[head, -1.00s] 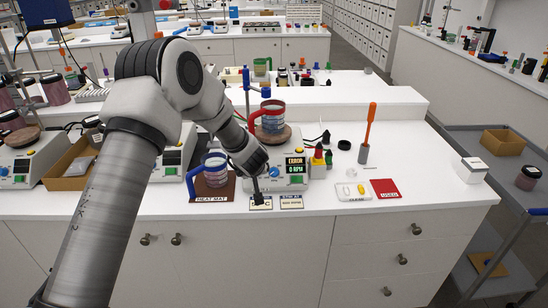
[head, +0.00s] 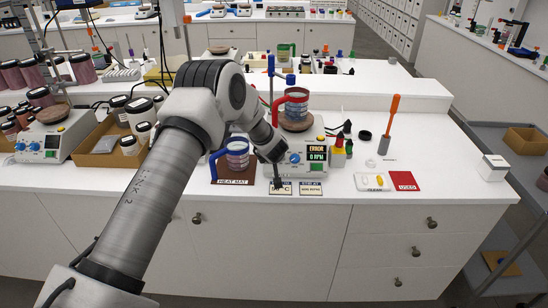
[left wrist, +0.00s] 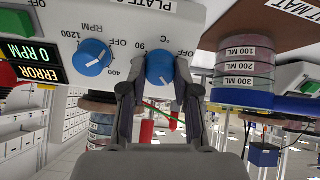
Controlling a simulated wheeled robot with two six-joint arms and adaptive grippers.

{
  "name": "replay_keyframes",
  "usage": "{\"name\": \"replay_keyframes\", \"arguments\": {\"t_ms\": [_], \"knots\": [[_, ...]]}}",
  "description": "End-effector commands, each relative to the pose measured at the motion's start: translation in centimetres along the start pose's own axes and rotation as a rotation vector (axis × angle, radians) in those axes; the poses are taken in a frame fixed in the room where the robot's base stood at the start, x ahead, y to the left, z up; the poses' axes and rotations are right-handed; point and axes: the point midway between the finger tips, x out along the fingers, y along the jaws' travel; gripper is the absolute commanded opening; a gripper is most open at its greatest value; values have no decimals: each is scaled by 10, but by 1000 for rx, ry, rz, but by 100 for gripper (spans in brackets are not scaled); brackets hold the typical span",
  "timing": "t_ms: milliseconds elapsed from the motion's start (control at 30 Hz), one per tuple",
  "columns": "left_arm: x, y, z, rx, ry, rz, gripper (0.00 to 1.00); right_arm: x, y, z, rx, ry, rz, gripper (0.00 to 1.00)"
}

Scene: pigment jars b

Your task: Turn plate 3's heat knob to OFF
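Plate 3's heat knob (left wrist: 160,68) is a blue dial under the °C marking in the left wrist view. My left gripper (left wrist: 159,80) has one finger on each side of it and appears shut on it. The plate number on the panel is cut off. The blue RPM knob (left wrist: 92,57) is beside it, apart from the fingers. In the head view, the stirrer plate (head: 312,172) shows ERROR and 0 RPM on its display (head: 317,154). My left gripper (head: 277,178) is at its front and hides the heat knob. My right gripper is out of view.
A red-handled beaker (head: 296,104) stands on the plate's round top. A blue-handled beaker (head: 237,154) stands on the heat mat (head: 233,181) to the left. Label cards (head: 311,188) lie in front. Dropper bottles (head: 339,157) stand to the right.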

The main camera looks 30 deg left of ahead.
Motion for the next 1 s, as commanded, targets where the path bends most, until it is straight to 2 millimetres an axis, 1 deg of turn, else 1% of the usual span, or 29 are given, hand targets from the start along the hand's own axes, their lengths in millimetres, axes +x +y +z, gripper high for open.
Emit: {"name": "replay_keyframes", "arguments": {"t_ms": [267, 467, 667, 1000], "knots": [[0, 0, 1, -9, -1, 0, 0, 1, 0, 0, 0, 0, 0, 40], [1, 0, 1, -63, -1, 1, 0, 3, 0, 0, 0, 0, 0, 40], [1, 0, 1, -184, -1, 2, 0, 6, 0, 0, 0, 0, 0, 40], [2, -1, 3, -488, -2, 5, 0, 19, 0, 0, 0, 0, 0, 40]]}}
